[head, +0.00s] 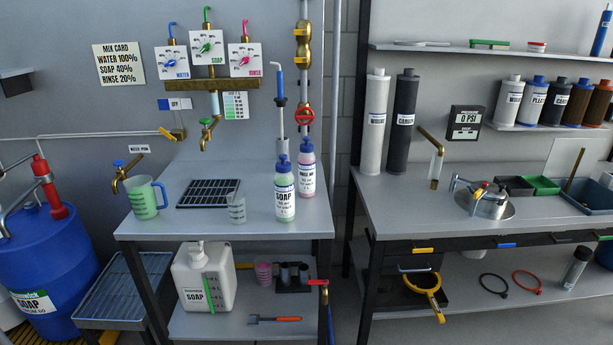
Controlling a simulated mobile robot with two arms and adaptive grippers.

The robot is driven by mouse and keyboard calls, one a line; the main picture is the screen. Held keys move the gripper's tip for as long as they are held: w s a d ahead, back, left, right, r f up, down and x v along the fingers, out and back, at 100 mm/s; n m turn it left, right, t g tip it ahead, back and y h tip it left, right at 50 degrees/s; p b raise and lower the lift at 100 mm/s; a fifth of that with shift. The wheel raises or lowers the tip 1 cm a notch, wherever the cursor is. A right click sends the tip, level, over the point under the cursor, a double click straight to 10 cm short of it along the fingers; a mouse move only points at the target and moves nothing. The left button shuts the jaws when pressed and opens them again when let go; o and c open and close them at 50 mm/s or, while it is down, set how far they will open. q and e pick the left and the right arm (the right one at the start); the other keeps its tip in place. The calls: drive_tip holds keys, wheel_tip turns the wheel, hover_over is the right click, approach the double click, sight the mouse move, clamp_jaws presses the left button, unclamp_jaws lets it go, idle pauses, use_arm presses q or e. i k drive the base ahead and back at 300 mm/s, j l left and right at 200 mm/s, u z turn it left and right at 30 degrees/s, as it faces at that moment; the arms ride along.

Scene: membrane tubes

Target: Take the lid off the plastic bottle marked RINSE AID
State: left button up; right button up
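The plastic bottle marked RINSE AID (307,180) stands upright near the right edge of the left workbench. It is pale and holds a pink liquid. Its blue lid (307,145) is on top. A second bottle, marked SOAP (284,200), stands in front of it to the left, with green liquid and its own blue lid. The SOAP bottle hides part of the RINSE AID bottle's lower left side. Neither of my grippers is in view.
A measuring jug (144,200) with green liquid, a black drain grate (208,193) and a small clear beaker (237,210) share the left bench (180,226). A red valve wheel (305,117) and pipe are behind the bottles. The bench's front middle is mostly clear.

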sight(306, 147)
drive_tip(key=i+j+u, duration=0.25)
drive_tip(key=i, duration=0.4)
drive_tip(key=i+u, duration=0.2)
drive_tip(key=i, duration=0.4)
